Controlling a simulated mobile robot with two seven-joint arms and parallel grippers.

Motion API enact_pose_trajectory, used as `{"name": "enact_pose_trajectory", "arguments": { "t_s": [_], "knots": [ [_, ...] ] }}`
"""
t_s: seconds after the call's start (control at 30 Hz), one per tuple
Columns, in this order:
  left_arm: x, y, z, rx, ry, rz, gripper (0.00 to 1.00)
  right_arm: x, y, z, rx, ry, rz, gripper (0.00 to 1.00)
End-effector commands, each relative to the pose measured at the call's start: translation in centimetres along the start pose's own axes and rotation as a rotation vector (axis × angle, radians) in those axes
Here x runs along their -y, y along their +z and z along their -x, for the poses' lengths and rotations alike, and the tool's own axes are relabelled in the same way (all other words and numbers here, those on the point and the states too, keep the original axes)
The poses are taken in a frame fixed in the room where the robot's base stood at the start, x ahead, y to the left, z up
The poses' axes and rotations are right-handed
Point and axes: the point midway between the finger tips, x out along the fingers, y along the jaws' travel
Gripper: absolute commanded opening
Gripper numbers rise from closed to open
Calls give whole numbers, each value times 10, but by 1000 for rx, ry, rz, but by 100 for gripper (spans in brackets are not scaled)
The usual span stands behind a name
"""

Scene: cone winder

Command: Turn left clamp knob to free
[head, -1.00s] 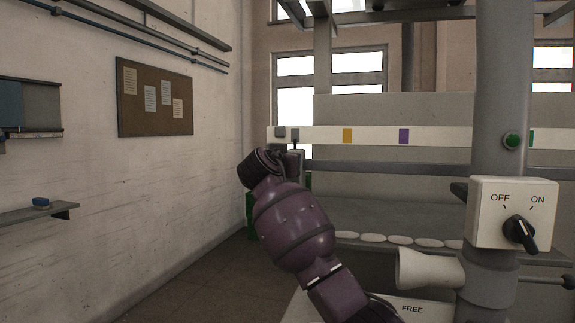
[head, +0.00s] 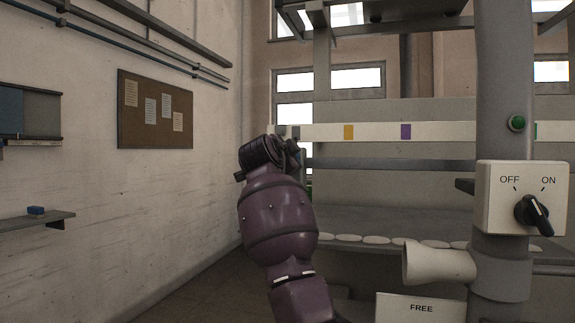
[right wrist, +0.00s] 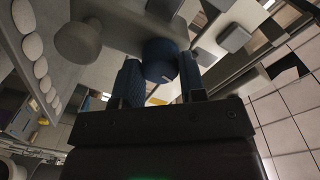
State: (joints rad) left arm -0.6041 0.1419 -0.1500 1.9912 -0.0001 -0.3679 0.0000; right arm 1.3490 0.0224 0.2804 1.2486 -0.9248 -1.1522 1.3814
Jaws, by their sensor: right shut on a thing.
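A dark blue round knob (right wrist: 160,62) with a small white mark shows in the right wrist view, mounted on a grey part. My right gripper (right wrist: 158,82) is shut on this knob, with a ridged finger on each side of it. In the head view a purple arm link of mine rises in front of the machine and covers the gripper and knob there. A white plate lettered FREE (head: 421,308) shows at the bottom of the head view. My left gripper is not in view.
A grey post carries a white OFF/ON switch box (head: 495,212), a green button (head: 517,122) and a pale cone (head: 437,262) at the right. A white rail (head: 375,132) runs behind my arm. A small shelf (head: 35,220) is on the left wall; the floor beside that wall is clear.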

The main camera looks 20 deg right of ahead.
Motion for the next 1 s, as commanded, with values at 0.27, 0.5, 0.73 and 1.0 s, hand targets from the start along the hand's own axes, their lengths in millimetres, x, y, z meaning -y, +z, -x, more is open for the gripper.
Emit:
{"name": "enact_pose_trajectory", "arguments": {
  "t_s": [0.27,0.5,0.73,1.0],
  "knots": [
    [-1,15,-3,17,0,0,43,-1,2,0,10,2,-180,14],
    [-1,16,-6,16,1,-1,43,-1,1,0,14,1,-261,14],
    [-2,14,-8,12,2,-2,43,0,1,0,15,1,-284,14],
    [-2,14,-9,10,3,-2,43,0,0,0,14,1,-284,14]
  ]
}}
